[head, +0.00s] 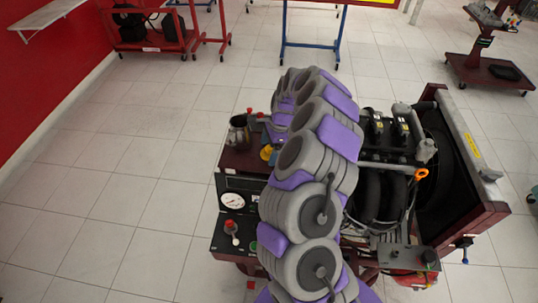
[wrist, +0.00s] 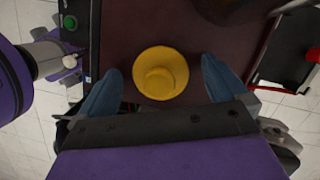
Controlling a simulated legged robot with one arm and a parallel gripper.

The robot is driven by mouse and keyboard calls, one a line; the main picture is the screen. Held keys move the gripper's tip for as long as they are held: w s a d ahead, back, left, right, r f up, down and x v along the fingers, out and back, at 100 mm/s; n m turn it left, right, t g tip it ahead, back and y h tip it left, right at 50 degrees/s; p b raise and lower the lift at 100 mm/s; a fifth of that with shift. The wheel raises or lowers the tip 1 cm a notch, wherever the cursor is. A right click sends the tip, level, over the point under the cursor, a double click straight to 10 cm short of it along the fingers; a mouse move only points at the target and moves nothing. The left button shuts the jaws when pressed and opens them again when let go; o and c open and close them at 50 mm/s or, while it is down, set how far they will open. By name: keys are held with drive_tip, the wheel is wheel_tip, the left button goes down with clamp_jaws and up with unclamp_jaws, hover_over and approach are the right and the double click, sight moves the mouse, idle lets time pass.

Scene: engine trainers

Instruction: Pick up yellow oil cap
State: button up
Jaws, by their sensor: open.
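The yellow oil cap (wrist: 160,73) is round and sits on a dark red-brown surface (wrist: 125,30) in the wrist view. In the head view only part of the yellow cap (head: 266,153) shows, just left of my arm. My gripper (wrist: 162,85) is open in the wrist view, with one blue finger to the left of the cap and one to the right. Gaps show between the cap and both fingers.
The engine trainer (head: 480,165) stands behind and right of my arm. A metal canister (head: 239,131) is left of the cap, and a red knob (head: 231,227) and gauges are on the near panel. White tiled floor (head: 90,220) is clear at left.

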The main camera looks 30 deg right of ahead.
drive_tip(key=shift+c, duration=0.4)
drive_tip(key=c, duration=1)
drive_tip(key=shift+c, duration=0.2)
